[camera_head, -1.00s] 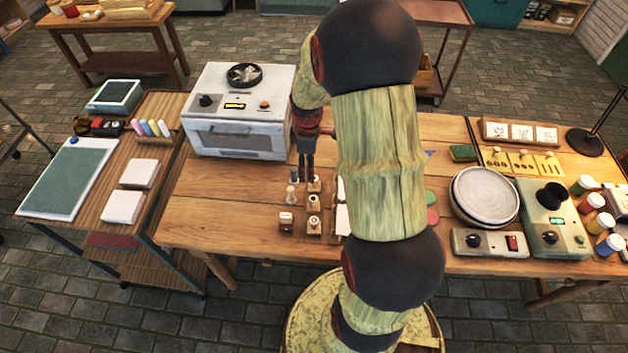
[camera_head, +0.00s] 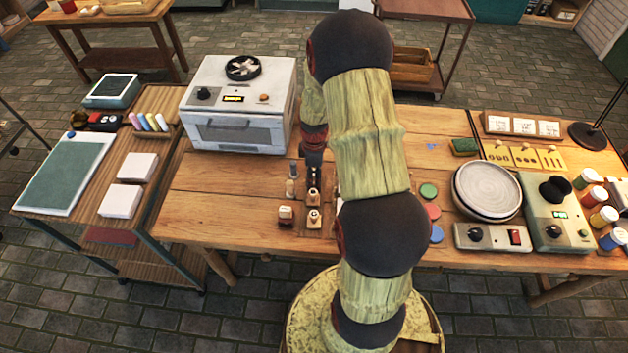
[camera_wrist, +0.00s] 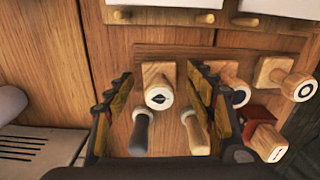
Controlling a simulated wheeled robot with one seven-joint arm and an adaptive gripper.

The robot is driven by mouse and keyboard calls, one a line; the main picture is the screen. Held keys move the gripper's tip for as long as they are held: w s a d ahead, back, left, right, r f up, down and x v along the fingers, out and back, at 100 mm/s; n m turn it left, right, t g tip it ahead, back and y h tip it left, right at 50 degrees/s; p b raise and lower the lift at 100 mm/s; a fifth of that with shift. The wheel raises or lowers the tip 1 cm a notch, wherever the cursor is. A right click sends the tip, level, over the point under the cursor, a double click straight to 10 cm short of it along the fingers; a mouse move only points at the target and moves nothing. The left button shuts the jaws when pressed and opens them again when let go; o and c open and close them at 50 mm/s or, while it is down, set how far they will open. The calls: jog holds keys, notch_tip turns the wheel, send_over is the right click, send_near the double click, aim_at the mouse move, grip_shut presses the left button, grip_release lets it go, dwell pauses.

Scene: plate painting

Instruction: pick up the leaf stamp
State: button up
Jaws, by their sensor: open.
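The leaf stamp (camera_wrist: 160,97) is a small wooden block with a pale round top bearing a dark leaf mark, seen in the wrist view. My gripper (camera_wrist: 162,76) is open, with one finger to the left and one to the right of the stamp; I see no contact. In the head view my gripper (camera_head: 314,178) is low over the far end of the stamp row and hides the leaf stamp. A dot-marked stamp (camera_wrist: 238,92) stands just outside the right finger, partly hidden by it. A ring-marked stamp (camera_wrist: 305,90) is farther right.
Two upright handled tools, one dark (camera_wrist: 141,132) and one pale (camera_wrist: 196,132), stand close between the fingers in the wrist view. A line-marked stamp (camera_wrist: 270,143) is at lower right. The white oven (camera_head: 240,105) is left of my gripper; bare tabletop (camera_head: 220,195) lies at front left.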

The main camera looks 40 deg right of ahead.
jog(key=shift+r, duration=0.1)
jog(key=shift+c, duration=0.2)
jog(key=c, duration=1.1)
jog(key=shift+c, duration=0.4)
jog(key=shift+r, duration=0.15)
jog(key=shift+w+r+p, duration=0.1)
jog(key=shift+r+p, duration=0.3)
jog(key=shift+r, duration=0.2)
jog(key=s+d+r+p, duration=0.4)
jog(key=s+d+r, duration=0.4)
jog(key=s+r, duration=0.3)
jog(key=shift+s+r, duration=0.3)
jog(key=shift+s, duration=0.05)
